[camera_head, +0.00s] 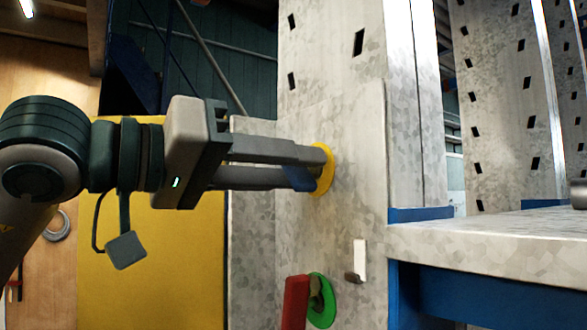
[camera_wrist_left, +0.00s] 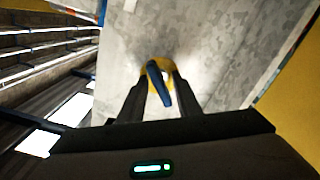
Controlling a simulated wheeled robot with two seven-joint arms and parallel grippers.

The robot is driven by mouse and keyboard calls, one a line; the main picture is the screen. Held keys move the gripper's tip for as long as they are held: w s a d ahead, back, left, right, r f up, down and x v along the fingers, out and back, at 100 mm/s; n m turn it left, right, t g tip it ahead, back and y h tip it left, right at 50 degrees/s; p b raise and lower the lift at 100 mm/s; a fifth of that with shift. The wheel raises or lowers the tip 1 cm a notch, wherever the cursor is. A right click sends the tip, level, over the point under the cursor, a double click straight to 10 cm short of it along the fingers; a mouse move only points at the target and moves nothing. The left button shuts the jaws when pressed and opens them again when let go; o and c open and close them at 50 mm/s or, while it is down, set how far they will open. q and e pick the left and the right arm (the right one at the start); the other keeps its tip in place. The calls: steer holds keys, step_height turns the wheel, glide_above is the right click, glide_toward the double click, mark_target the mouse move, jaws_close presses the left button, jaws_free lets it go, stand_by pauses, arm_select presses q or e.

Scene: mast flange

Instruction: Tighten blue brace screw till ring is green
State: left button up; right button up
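The blue brace screw shows as a blue lever handle in the left wrist view (camera_wrist_left: 159,85) and partly in the head view (camera_head: 299,178). Its ring is yellow (camera_head: 325,170) and lies against the galvanized mast plate; the ring also shows behind the handle in the wrist view (camera_wrist_left: 172,70). My left gripper (camera_head: 310,167) reaches in from the left, level with the ring. Its fingers straddle the tilted handle, with narrow gaps visible beside it in the wrist view (camera_wrist_left: 161,90). The fingers hide part of the handle and ring in the head view. My right gripper is not in view.
Below on the same plate, a red handle (camera_head: 295,303) sits in front of a green ring (camera_head: 321,300). A small white tab with a dark hook (camera_head: 359,262) is right of it. A grey shelf with blue edging (camera_head: 490,235) juts out at right. A yellow panel (camera_head: 160,265) stands at left.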

arm_select(q)
steer(key=b+v, duration=0.1)
steer(key=v, duration=0.3)
steer(key=shift+s+a, duration=0.1)
steer(key=shift+a, duration=0.1)
stand_by(0.4)
